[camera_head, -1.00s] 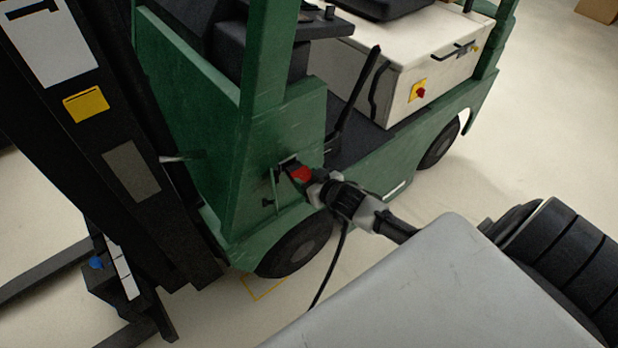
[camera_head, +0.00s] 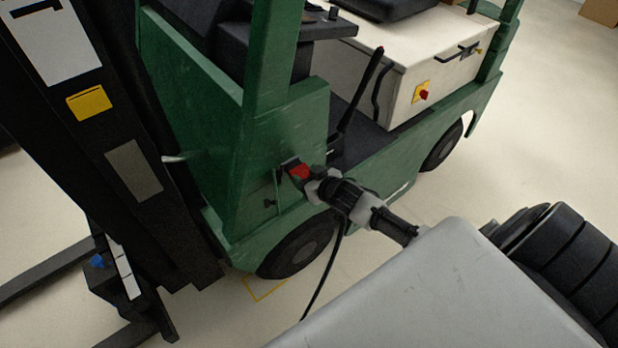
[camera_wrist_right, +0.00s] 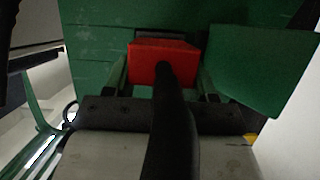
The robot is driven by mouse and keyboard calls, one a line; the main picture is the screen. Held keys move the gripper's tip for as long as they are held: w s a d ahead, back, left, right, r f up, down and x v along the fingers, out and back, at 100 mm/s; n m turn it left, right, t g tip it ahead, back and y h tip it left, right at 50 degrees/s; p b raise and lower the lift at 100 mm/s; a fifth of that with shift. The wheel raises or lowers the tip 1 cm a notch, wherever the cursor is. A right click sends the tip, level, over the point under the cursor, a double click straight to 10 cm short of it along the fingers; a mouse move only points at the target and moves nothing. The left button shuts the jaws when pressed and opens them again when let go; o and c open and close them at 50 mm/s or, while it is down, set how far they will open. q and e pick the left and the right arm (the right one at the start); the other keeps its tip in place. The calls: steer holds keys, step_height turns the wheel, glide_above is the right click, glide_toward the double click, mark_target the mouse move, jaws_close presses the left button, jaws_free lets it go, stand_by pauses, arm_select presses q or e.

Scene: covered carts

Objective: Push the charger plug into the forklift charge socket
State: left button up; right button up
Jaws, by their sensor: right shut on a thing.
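The red charger plug (camera_head: 300,172) sits at the dark charge socket (camera_head: 289,164) on the green side panel of the forklift (camera_head: 265,135). The head view does not show how deep it sits. My right gripper (camera_head: 312,183) is shut on the plug, and a black cable hangs below it. In the right wrist view the red plug (camera_wrist_right: 150,62) lies between my two fingers (camera_wrist_right: 165,85), with its black cable running toward the camera. The plug's front faces the green panel and is hidden there. My left gripper is in neither view.
The dark mast (camera_head: 110,130) with its forks stands at the left. A front wheel (camera_head: 300,247) is below the socket. An open green flap (camera_wrist_right: 250,70) stands right of the plug in the wrist view. A white battery box (camera_head: 400,75) is behind.

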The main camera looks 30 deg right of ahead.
steer(key=shift+w+a+b, duration=0.1)
steer(key=shift+w+b, duration=0.2)
steer(key=shift+w, duration=0.8)
steer(key=o, duration=1.2)
steer(key=shift+c, duration=0.2)
steer(key=shift+s, duration=0.1)
steer(key=shift+s, duration=0.2)
steer(key=a+v, duration=0.1)
steer(key=v, duration=0.9)
steer(key=shift+s+d+r, duration=0.15)
steer(key=shift+d+r, duration=0.05)
steer(key=shift+d, duration=0.3)
